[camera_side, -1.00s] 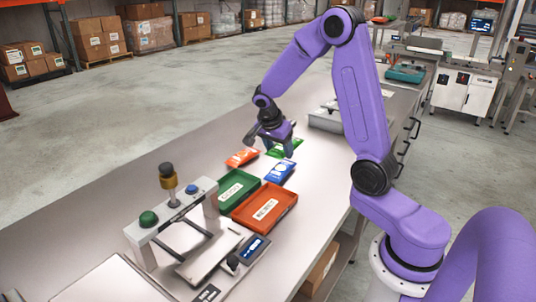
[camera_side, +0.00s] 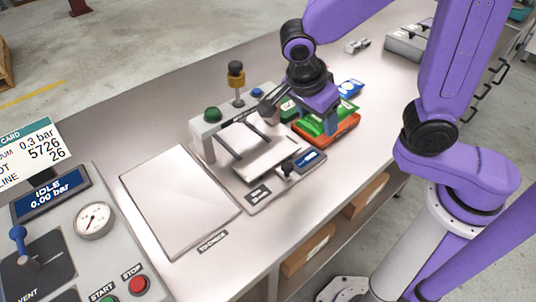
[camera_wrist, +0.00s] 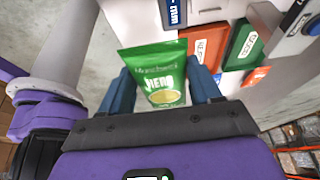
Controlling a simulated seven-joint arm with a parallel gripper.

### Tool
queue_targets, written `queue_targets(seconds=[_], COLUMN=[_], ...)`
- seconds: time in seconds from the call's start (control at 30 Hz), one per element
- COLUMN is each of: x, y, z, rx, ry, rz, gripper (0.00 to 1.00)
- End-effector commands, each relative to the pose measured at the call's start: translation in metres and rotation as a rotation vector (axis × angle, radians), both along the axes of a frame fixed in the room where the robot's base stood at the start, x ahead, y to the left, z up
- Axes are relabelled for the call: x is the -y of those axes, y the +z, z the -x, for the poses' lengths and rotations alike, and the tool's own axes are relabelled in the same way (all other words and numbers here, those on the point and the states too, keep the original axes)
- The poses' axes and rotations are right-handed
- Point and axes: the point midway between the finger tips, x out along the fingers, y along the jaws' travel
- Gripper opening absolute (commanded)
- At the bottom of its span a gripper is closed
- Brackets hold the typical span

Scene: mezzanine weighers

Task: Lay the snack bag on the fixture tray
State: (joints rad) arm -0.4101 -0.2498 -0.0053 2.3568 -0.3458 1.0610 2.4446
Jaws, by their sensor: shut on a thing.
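My gripper (camera_side: 331,122) is shut on a green snack bag (camera_side: 345,111), holding it above the red bin beside the test fixture. In the wrist view the bag (camera_wrist: 158,72) stands upright between the two blue fingers of my gripper (camera_wrist: 162,90), its printed face towards the camera. The fixture tray (camera_side: 270,158) is a pale flat plate under the fixture's dark bars, to the left of my gripper in the side view. No bag shows on it. My gripper and the bag are apart from it.
The red bin (camera_side: 344,131) is partly hidden by the bag; it shows with the green bin (camera_wrist: 242,46) in the wrist view. A blue bag (camera_side: 350,88) lies behind.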

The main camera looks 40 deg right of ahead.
Motion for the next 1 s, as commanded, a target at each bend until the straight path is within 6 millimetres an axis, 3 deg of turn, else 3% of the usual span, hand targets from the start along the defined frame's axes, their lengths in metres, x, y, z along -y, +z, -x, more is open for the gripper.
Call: queue_targets(seconds=[0.17, 0.33, 0.87, 1.0], x=[-0.018, -0.026, -0.062, -0.069], y=[0.003, 0.0, -0.037, -0.055], z=[0.022, 0.022, -0.051, -0.066], rx=[-0.002, -0.003, -0.004, -0.006], ry=[0.005, 0.002, 0.003, 0.002], rz=[0.006, 0.009, 0.01, 0.011], gripper=[0.33, 0.33, 0.33, 0.33])
